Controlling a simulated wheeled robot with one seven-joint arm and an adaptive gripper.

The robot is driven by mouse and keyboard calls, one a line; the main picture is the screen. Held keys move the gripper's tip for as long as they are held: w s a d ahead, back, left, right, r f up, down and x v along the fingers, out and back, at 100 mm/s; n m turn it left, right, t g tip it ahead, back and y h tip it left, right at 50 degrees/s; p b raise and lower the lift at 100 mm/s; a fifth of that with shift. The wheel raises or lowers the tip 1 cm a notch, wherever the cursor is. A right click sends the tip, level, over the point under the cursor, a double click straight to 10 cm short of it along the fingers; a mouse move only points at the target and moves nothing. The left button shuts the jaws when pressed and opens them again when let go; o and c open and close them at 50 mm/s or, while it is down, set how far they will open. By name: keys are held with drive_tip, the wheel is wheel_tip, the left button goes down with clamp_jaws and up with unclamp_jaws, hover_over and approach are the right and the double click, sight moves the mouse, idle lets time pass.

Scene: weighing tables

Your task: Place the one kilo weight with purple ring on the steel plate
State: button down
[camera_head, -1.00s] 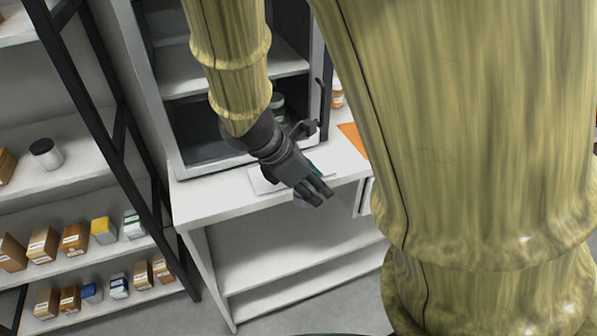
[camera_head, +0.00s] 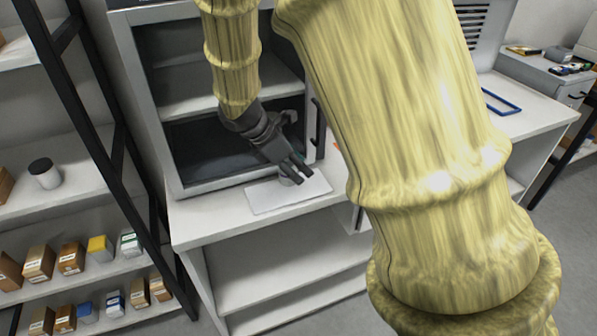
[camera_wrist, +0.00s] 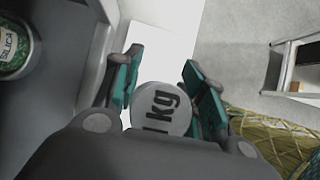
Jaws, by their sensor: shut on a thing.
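The one kilo weight (camera_wrist: 163,106) shows its round pale top marked "1kg" in the wrist view, between the teal pads of my gripper (camera_wrist: 160,72). In the head view my gripper (camera_head: 297,174) points down and right, with a small grey part of the weight (camera_head: 289,181) showing under the fingers. The purple ring is hidden. The steel plate (camera_head: 268,199) is a pale flat rectangle on the white table; it also shows in the wrist view (camera_wrist: 152,58). The weight is over the plate's right part; I cannot tell whether it touches.
An open-fronted cabinet (camera_head: 188,187) stands just behind the plate. A jar labelled silica (camera_wrist: 14,48) is at the wrist view's upper left. A shelf rack with boxes and a dark-lidded jar (camera_head: 44,173) is at left. The white table (camera_head: 200,222) has bare room left of the plate.

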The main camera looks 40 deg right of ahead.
drive_tip(key=shift+w+d, duration=0.15)
drive_tip(key=shift+w, duration=0.15)
drive_tip(key=shift+w+f, duration=0.1)
drive_tip(key=shift+f, duration=1.65)
drive_tip(key=c, duration=0.8)
unclamp_jaws()
drive_tip(key=shift+f, duration=0.1)
drive_tip(key=v, duration=1.2)
